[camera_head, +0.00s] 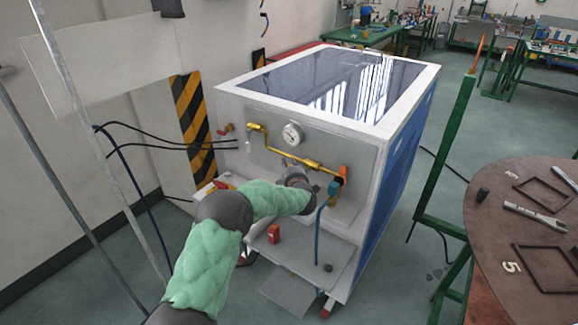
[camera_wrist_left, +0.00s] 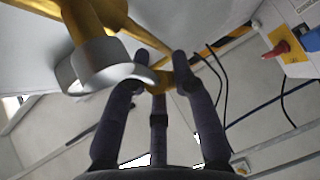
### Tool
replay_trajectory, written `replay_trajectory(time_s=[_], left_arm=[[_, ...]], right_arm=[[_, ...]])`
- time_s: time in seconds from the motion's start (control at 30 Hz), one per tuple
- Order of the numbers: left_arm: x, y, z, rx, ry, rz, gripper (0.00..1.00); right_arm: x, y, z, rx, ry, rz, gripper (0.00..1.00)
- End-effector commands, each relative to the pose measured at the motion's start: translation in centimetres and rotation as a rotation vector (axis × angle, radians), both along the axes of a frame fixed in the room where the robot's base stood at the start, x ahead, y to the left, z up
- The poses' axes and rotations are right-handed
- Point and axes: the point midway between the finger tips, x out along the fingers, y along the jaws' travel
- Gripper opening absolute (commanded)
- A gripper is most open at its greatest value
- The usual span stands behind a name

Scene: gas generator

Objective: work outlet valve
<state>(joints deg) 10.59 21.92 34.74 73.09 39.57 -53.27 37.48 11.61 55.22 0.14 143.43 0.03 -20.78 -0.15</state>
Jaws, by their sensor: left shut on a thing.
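The gas generator's front panel carries a yellow brass pipe (camera_head: 283,152) with a valve body (camera_head: 311,163) at its lower right. An orange part (camera_head: 343,172) stands at the pipe's right end. My left gripper (camera_head: 297,175) is just below this pipe, its fingertips hard to make out in the head view. In the left wrist view my gripper (camera_wrist_left: 162,62) has its dark fingers around a small yellow part (camera_wrist_left: 160,80), which seems to belong to the valve. A silver ring (camera_wrist_left: 100,68) is beside the fingers. My right gripper is not in view.
A round gauge (camera_head: 292,133) sits above the pipe. A blue hose (camera_head: 318,235) hangs at the right. A red block (camera_head: 273,233) stands on the lower shelf (camera_head: 315,250). Black cables (camera_head: 160,142) run to the left. A round table (camera_head: 520,215) is at the right.

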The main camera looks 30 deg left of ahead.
Motion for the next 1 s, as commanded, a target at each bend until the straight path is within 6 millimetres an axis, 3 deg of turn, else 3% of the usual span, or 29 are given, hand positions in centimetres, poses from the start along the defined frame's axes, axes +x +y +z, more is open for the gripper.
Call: replay_trajectory(time_s=[0.37, 1.0], left_arm=[[0.0, 0.1, -0.4, -0.100, 0.007, 0.001, 0.00], [-0.1, -1.0, -3.6, -0.669, 0.050, 0.002, 0.00]], right_arm=[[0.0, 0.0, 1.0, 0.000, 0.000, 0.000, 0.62], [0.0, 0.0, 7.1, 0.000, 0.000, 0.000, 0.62]])
